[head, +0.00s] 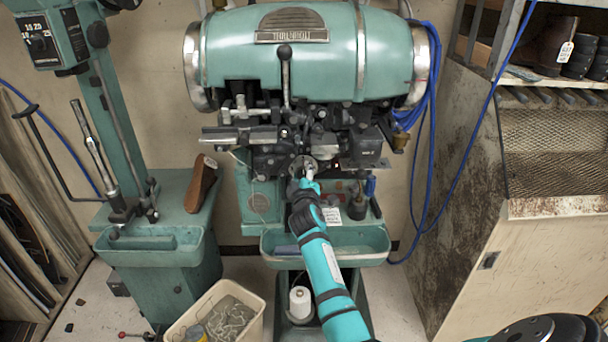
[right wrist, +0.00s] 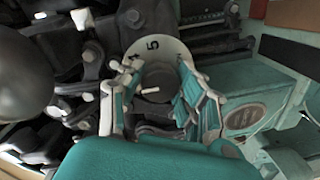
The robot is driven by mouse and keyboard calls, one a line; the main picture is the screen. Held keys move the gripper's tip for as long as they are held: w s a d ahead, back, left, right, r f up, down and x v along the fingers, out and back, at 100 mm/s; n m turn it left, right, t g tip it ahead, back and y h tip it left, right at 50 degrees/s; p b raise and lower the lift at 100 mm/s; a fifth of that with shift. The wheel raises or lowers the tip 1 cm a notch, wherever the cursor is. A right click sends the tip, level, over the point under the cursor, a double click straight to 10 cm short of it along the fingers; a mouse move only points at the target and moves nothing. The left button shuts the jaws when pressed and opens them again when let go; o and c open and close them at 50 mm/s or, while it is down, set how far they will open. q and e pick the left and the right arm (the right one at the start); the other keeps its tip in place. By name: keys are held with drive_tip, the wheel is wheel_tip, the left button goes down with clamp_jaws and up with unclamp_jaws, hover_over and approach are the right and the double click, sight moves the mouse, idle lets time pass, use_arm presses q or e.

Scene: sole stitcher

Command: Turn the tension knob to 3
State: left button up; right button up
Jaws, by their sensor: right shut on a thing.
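The tension knob (right wrist: 157,78) is a dark round knob with a short white mark, in front of a pale dial plate (right wrist: 168,47). A 5 reads clearly on the plate; a mark to its left looks like a 4, and the rest is hidden. The white mark points left in the right wrist view, toward the left finger. My right gripper (right wrist: 160,98) has a finger on each side of the knob and is shut on it. In the head view, my right gripper (head: 307,176) reaches the front of the teal stitcher (head: 310,85), largely hiding the knob.
Dark levers and linkages (head: 330,135) crowd around the knob. A teal tray (head: 372,246) sits below. A second teal machine (head: 165,262) with a brown shoe form (head: 202,184) stands left. Blue cables (head: 433,130) hang at the right, beside a wooden cabinet (head: 470,190).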

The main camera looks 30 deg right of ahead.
drive_tip(key=o, duration=1.2)
drive_tip(key=shift+f, duration=0.1)
drive_tip(key=shift+c, duration=0.2)
drive_tip(key=v, duration=1.2)
drive_tip(key=shift+d, duration=0.1)
